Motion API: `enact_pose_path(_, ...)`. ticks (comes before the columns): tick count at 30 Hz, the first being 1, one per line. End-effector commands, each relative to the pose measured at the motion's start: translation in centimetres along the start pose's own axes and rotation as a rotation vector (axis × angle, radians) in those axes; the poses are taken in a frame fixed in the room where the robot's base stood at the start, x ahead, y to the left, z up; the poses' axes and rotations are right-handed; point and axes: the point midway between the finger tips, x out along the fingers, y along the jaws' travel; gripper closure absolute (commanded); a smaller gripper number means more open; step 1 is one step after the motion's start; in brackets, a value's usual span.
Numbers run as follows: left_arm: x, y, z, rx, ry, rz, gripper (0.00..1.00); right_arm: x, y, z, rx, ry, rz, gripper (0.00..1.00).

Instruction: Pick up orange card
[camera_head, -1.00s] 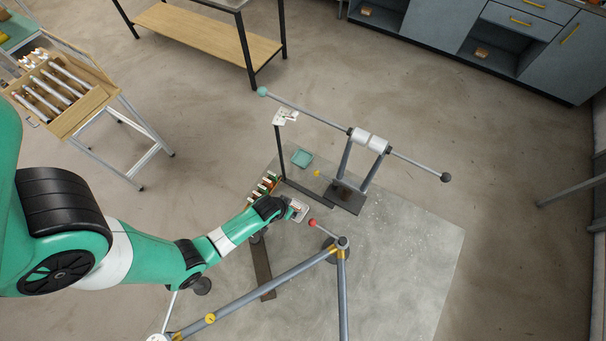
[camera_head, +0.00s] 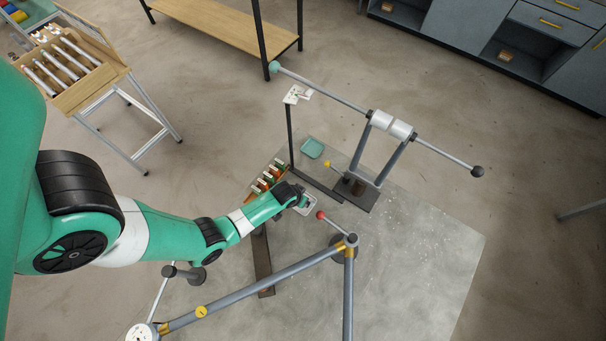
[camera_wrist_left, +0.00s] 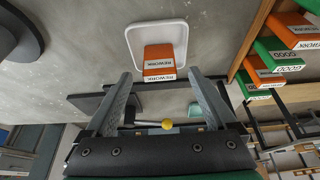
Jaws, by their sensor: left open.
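An orange card (camera_wrist_left: 158,55) with a white REWORK label lies in a small white tray (camera_wrist_left: 134,36) in the left wrist view. My left gripper (camera_wrist_left: 160,82) is open, with one finger on either side of the card's labelled end in the picture. Nothing is held between the fingers. I cannot tell how far above the card they are. My right gripper is not in view.
A wooden rack (camera_wrist_left: 240,62) beside the tray holds several orange and green cards labelled REWORK and GOOD. A teal tray (camera_head: 313,148) and a yellow ball (camera_head: 327,164) are further back.

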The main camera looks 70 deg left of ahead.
Motion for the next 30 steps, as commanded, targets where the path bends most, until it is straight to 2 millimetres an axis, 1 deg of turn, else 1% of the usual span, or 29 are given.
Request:
enact_pose_path(1, 1.2, 0.0, 0.1, -0.001, 0.000, -0.001, 0.10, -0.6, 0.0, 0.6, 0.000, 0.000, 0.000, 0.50)
enact_pose_path(3, 1.9, 0.0, 0.0, -0.001, 0.001, 0.000, 0.10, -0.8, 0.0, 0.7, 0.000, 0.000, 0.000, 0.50)
enact_pose_path(6, 2.2, 0.0, 0.0, 0.000, 0.001, 0.000, 0.10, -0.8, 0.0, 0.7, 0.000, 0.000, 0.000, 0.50)
enact_pose_path(11, 2.1, 0.0, -0.1, 0.000, 0.001, 0.000, 0.10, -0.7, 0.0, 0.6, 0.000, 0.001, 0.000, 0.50)
enact_pose_path(14, 2.1, 0.0, -0.1, 0.000, 0.001, 0.000, 0.26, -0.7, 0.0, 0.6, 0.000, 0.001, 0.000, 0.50)
enact_pose_path(18, 2.1, 0.0, -0.1, 0.000, 0.002, 0.000, 0.51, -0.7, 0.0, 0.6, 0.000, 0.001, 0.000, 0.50)
enact_pose_path(26, 2.1, 0.0, -0.1, 0.000, 0.002, 0.000, 0.98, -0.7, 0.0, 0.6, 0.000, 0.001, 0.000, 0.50)
enact_pose_path(30, 2.1, 0.0, -0.1, 0.000, 0.002, 0.000, 0.99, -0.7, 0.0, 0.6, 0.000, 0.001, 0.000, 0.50)
